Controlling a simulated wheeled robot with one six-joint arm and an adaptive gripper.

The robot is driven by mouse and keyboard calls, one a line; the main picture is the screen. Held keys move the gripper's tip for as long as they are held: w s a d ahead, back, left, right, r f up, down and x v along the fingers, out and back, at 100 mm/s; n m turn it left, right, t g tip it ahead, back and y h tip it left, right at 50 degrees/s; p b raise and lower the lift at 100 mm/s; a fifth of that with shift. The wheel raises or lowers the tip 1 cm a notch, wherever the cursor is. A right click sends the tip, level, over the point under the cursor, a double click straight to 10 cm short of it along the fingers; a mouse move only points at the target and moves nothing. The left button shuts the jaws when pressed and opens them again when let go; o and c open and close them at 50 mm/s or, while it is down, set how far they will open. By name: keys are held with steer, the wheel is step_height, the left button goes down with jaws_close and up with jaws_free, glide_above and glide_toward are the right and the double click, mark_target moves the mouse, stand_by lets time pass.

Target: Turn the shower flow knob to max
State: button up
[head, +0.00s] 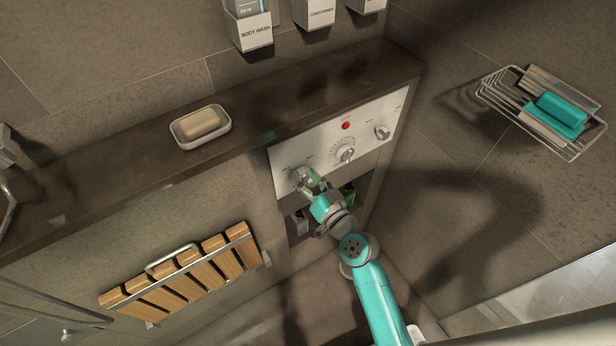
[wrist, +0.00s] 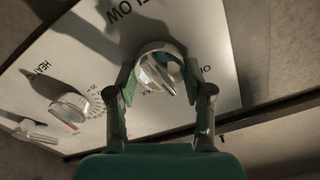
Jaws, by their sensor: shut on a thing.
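The flow knob (wrist: 160,72) is a shiny metal knob with a raised ridge, on a white control panel (wrist: 215,35) with lettering ending in "LOW" beside it. The ridge slants toward the lower right in the wrist view. My gripper (wrist: 161,84) has one finger on each side of the knob and is shut on it. In the head view the knob (head: 298,174) sits at the panel's left end, partly behind my gripper (head: 312,180). Markings around the knob are partly hidden by the fingers, so its exact setting cannot be read.
A temperature dial (head: 345,154), another knob (head: 382,132) and a red button (head: 346,125) are on the same panel. A ledge above holds a soap dish (head: 201,127). A wire basket (head: 570,145) hangs at right, a wooden slatted seat (head: 190,275) at lower left.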

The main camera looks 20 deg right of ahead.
steer(key=m, duration=0.9)
steer(key=shift+a+m, duration=0.1)
steer(key=shift+m, duration=0.5)
steer(key=shift+r+m, duration=0.15)
steer(key=shift+m, duration=0.15)
steer(key=o, duration=1.2)
steer(key=shift+c, duration=0.2)
